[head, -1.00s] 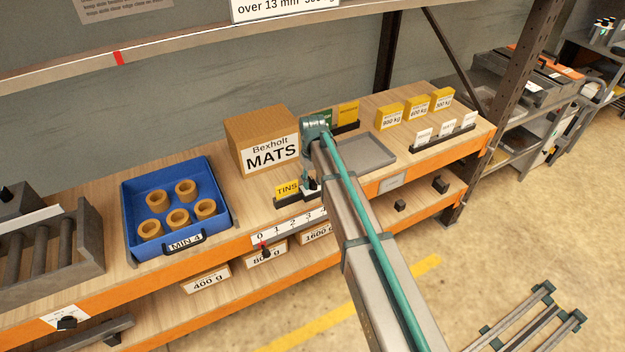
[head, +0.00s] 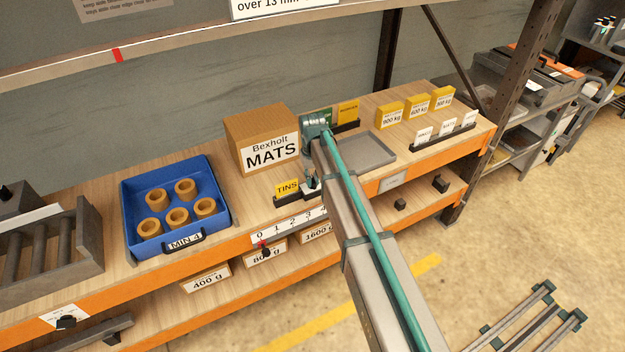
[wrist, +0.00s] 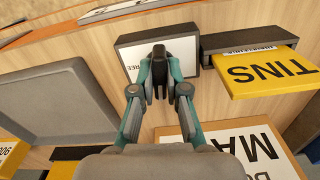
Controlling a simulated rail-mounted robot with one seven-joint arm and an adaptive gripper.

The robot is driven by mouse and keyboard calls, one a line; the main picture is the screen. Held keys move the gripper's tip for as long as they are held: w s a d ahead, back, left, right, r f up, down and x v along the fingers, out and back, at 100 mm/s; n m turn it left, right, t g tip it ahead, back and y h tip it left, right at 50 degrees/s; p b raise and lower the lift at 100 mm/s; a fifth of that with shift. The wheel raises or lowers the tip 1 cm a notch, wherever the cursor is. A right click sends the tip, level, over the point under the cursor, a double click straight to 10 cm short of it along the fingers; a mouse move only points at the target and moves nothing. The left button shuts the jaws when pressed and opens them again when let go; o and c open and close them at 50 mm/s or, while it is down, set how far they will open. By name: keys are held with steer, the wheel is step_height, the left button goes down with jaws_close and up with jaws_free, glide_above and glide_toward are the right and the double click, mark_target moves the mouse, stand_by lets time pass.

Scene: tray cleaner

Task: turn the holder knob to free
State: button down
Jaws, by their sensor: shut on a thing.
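The holder knob (wrist: 176,48) is black and sits on a white-faced plate (wrist: 130,58) with a dark edge in the wrist view. Letters ending in "REE" show on the plate beside the fingers; the rest of the marking is covered. My gripper (wrist: 160,88) is shut on the knob, with its fingers on both sides. I cannot tell exactly which marking the knob points at. In the head view my gripper (head: 312,181) is low at the bench's front, just right of the yellow TINS card (head: 287,188), and my arm hides much of the plate.
The TINS card (wrist: 262,74) stands close beside the plate. The Bexholt MATS box (head: 262,140) is behind it, and a grey tray (head: 376,150) lies to the right. A blue bin (head: 130,205) with several tan rings stands left. Bare bench lies between bin and box.

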mark_target(313, 178)
steer(key=m+b, duration=0.1)
steer(key=m, duration=0.7)
steer(key=shift+b, duration=0.3)
steer(key=m, duration=0.4)
steer(key=shift+b, duration=0.3)
steer(key=shift+m, duration=2.1)
steer(key=c, duration=1.2)
jaws_free()
step_height(313, 178, up, 12)
steer(key=shift+r, duration=0.1)
